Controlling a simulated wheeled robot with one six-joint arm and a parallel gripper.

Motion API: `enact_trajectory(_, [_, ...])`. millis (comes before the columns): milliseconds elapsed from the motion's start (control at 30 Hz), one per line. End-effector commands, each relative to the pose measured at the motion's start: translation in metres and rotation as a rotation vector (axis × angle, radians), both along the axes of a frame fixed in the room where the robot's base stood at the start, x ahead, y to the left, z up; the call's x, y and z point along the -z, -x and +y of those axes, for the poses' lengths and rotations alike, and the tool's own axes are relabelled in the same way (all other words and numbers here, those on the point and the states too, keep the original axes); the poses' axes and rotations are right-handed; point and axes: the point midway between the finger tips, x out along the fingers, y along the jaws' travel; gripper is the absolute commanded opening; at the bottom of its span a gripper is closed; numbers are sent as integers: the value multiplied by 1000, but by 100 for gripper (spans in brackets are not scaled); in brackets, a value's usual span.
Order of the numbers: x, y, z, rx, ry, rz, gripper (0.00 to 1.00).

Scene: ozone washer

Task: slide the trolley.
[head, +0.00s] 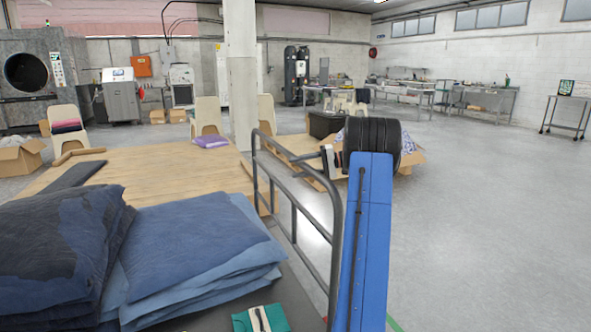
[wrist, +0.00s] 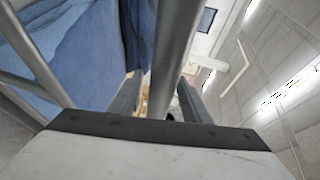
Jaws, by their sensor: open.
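The trolley has a dark flat deck (head: 293,290) and a grey tubular handle frame (head: 337,232) at its right end. Stacks of folded blue denim (head: 195,245) and a small green-and-white item (head: 262,319) lie on the deck. My gripper (head: 329,160) is close to the upper part of the handle frame, partly hidden behind my arm. In the wrist view my gripper (wrist: 157,98) is open, with a grey tube (wrist: 176,45) of the handle running between its two fingers. I cannot tell whether either finger touches the tube.
A low wooden platform (head: 160,172) stands beyond the trolley. Chairs, a white pillar (head: 241,75) and open cardboard boxes (head: 20,156) are around it. Tables (head: 488,90) line the back right. The grey floor (head: 480,210) on the right is clear.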

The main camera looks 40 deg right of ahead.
Motion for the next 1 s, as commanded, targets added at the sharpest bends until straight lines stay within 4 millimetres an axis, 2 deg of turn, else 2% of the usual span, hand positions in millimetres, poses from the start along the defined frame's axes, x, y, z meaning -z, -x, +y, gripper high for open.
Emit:
enact_trajectory(600, [-21, 77, -90, 3, 1, 0, 43])
enact_trajectory(800, [-25, 95, -111, 1, 0, 1, 43])
enact_trajectory(1000, [-28, 103, -120, 1, 0, 1, 43])
